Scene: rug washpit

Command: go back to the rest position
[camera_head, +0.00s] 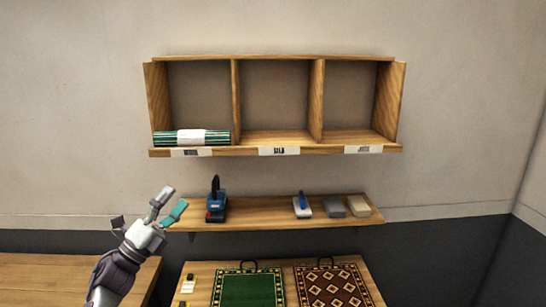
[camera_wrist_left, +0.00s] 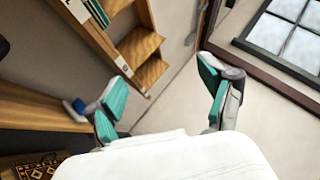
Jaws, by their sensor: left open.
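My left gripper (camera_head: 168,208) is open and empty, raised in front of the wall at the lower left of the head view. Its teal-padded fingers stand wide apart in the left wrist view (camera_wrist_left: 165,95), with only wall between them. It is apart from the lower shelf and the cubby shelf. My right gripper is in neither view.
A wooden cubby shelf (camera_head: 275,151) holds a striped rolled rug (camera_head: 190,138) in its left compartment. The lower shelf (camera_head: 262,212) carries a blue tool (camera_head: 216,203), a brush (camera_head: 302,206) and two blocks. Below lie a green rug (camera_head: 248,288) and a brown patterned rug (camera_head: 334,286).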

